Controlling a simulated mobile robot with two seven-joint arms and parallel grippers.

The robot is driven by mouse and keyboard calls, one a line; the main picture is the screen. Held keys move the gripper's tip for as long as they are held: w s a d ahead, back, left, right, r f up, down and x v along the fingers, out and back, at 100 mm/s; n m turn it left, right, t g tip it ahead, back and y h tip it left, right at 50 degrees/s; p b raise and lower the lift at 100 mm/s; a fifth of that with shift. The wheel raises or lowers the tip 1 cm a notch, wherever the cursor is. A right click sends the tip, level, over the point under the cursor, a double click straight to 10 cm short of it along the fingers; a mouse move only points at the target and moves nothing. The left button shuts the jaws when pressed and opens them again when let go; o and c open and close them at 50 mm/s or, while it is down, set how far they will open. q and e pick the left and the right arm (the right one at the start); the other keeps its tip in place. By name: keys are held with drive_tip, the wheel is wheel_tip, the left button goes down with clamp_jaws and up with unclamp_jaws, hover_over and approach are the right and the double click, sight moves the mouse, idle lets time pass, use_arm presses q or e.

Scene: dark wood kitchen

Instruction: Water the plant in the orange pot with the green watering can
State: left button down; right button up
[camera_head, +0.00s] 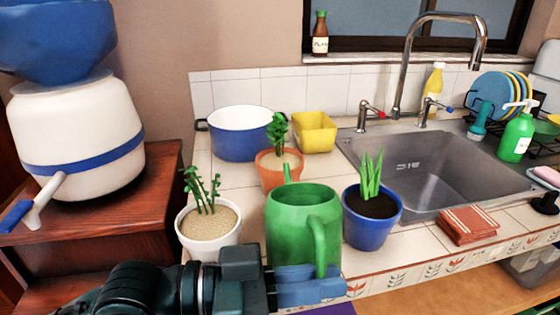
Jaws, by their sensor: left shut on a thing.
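The green watering can (298,222) is at the counter's front edge in the head view, upright, its spout pointing back. My left gripper (308,287) comes in from the left and is shut on the watering can's handle, which is at the can's front right. I cannot tell whether the can's base touches the counter. The orange pot (277,174) with a leafy green plant (278,135) stands behind the can, its lower part partly hidden by the can and spout. My right gripper is not in view.
A white pot (203,239) stands left of the can and a blue pot (370,226) right of it. A blue cooking pot (240,140) and yellow container (315,134) are behind. The sink (430,165) and folded red cloth (468,224) are at the right.

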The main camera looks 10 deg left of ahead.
sight(313, 231)
use_arm(q)
drive_tip(key=shift+w+a+r+n+b, duration=0.1)
drive_tip(key=shift+w+r+n+b, duration=0.2)
drive_tip(key=shift+r, duration=0.4)
drive_tip(key=shift+w+a+r+n+b, duration=0.1)
drive_tip(key=shift+w+r+n, duration=0.3)
drive_tip(key=shift+r, duration=0.25)
drive_tip(key=shift+w+a+r+n+p, duration=0.1)
drive_tip(key=shift+w+r+n+p, duration=0.15)
drive_tip(key=shift+r+p, duration=0.25)
drive_tip(key=shift+w+r+n+p, duration=0.2)
drive_tip(key=shift+r+p, duration=0.15)
drive_tip(key=shift+r, duration=0.15)
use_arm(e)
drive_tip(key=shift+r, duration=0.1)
use_arm(q)
drive_tip(key=shift+w+r, duration=0.15)
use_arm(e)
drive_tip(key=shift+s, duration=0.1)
